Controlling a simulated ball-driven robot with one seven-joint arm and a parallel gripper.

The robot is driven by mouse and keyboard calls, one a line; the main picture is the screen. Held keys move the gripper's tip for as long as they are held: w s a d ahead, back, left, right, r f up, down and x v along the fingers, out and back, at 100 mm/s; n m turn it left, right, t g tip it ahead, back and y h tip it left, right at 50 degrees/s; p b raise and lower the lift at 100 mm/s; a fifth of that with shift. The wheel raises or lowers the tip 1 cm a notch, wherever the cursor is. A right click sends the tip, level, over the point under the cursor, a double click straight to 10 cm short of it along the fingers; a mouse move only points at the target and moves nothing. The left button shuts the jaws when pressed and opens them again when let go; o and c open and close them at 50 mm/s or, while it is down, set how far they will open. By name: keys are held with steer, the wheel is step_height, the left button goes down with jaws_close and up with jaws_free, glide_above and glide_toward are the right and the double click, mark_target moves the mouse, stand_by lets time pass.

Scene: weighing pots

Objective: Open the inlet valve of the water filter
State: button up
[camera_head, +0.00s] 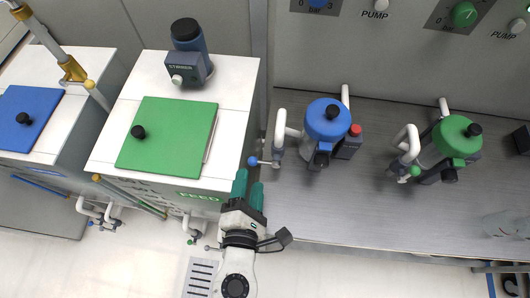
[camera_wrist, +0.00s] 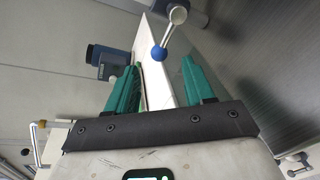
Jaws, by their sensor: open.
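A blue-topped filter (camera_head: 328,120) stands on the grey bench, and I take it as the water filter; no label shows. At its left is a white bent inlet pipe (camera_head: 280,128). A valve lever with a blue ball knob (camera_head: 252,161) sticks out left from the pipe's lower end. In the wrist view (camera_wrist: 162,75) the knob appears between and beyond the fingertips, with nothing gripped.
A green-topped filter (camera_head: 457,136) stands further right on the bench (camera_head: 350,210). The white FEED tank (camera_head: 232,100) with a green lid (camera_head: 168,135) and a blue-grey motor (camera_head: 188,45) is close on my gripper's left.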

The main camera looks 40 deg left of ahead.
mark_target(252, 165)
steer(key=x, duration=0.9)
jaws_close()
steer(key=shift+r, duration=0.1)
stand_by(0.3)
steer(key=shift+w+d+r+m+g+y+b, duration=0.1)
steer(key=shift+w+d+r+m+y+b, duration=0.25)
steer(key=shift+r+m+b, duration=0.8)
steer(key=shift+d+r+m+g+y+b, duration=0.15)
steer(key=shift+r+m+y+b, duration=0.35)
steer(key=shift+m, duration=1.3)
steer(key=shift+w+d+r+m+g+y+b, duration=0.1)
steer(key=shift+w+d+r+m+y+b, duration=0.15)
steer(key=shift+r+m+y+b, duration=0.85)
steer(key=shift+d+f+m+h, duration=0.1)
steer(key=shift+f+m+h, duration=0.25)
steer(key=shift+m+h, duration=0.15)
